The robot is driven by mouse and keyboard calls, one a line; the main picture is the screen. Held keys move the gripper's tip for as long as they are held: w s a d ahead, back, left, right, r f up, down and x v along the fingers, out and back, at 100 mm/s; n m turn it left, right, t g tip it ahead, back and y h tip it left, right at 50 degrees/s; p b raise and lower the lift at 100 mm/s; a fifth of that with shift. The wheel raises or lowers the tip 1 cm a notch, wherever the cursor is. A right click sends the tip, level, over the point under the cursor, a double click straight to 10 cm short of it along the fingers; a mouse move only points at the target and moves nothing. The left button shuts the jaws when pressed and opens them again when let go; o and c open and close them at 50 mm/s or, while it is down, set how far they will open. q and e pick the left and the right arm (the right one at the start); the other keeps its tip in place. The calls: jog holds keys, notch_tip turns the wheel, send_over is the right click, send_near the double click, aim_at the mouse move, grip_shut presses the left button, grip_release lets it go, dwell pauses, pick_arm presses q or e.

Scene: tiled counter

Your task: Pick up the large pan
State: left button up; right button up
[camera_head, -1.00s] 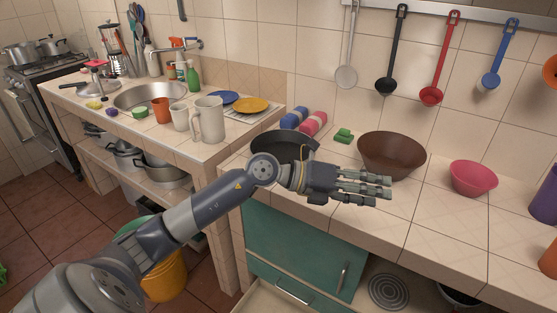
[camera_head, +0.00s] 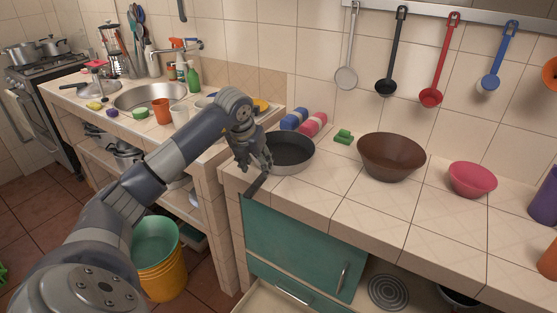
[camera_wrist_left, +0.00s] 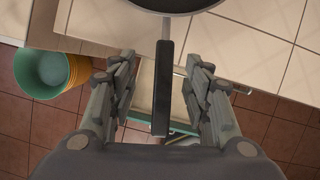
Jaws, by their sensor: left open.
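The large pan (camera_head: 291,152) is dark inside with a grey outer wall. It sits on the tiled counter near its left end, and its dark handle (camera_head: 256,184) sticks out over the front edge. My left gripper (camera_head: 256,166) is beside the pan's left rim, near the handle. In the left wrist view the gripper (camera_wrist_left: 164,88) is open, with the pan's handle (camera_wrist_left: 163,90) between its fingers and apart from both. Only the pan's edge (camera_wrist_left: 175,5) shows at the top there. My right gripper is not in view.
A brown bowl (camera_head: 391,157) and a pink bowl (camera_head: 472,179) stand to the right of the pan. Blue (camera_head: 295,119) and pink (camera_head: 313,124) rolls and a green sponge (camera_head: 343,136) lie behind it. Teal and orange buckets (camera_head: 157,243) stand on the floor.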

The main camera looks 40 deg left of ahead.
pick_arm(q)
jog(key=x, duration=0.2)
jog(key=p+x, duration=0.2)
jog(key=x, duration=0.1)
jog(key=shift+w+d+f, duration=0.25)
jog(key=shift+w+f, duration=0.05)
jog(key=shift+w, duration=0.05)
jog(key=shift+w+f, duration=0.1)
jog(key=shift+f, duration=0.2)
jog(key=shift+c, duration=0.8)
grip_shut()
jog(key=shift+r, duration=0.15)
